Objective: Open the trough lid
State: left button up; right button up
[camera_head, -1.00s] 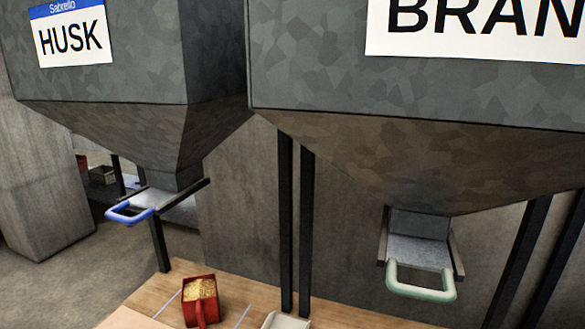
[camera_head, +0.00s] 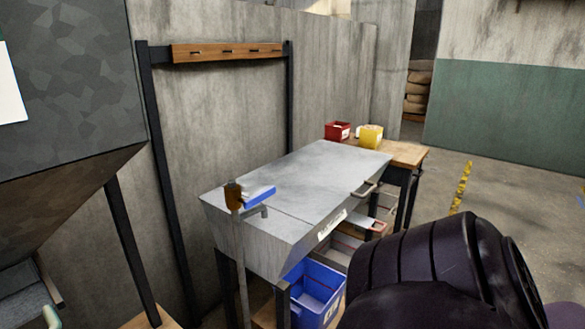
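The trough (camera_head: 283,254) is a long grey metal box on dark legs in the middle of the head view. Its flat grey lid (camera_head: 322,181) lies closed over the top, with a seam across the near part. A metal handle (camera_head: 366,189) sticks out from the right edge of the lid. A pale label (camera_head: 332,224) is on the trough's right side. Neither of my grippers is in view. A dark rounded link of my own arm fills the bottom right and hides the floor there.
A blue-and-white item (camera_head: 258,195) and a tap-like post (camera_head: 241,240) stand at the trough's near end. A blue bin (camera_head: 316,296) is underneath. Red (camera_head: 337,131) and yellow (camera_head: 371,136) containers sit beyond. Open floor (camera_head: 500,200) lies to the right.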

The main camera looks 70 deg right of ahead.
aim_at(311, 182)
jog(key=z, duration=2.4)
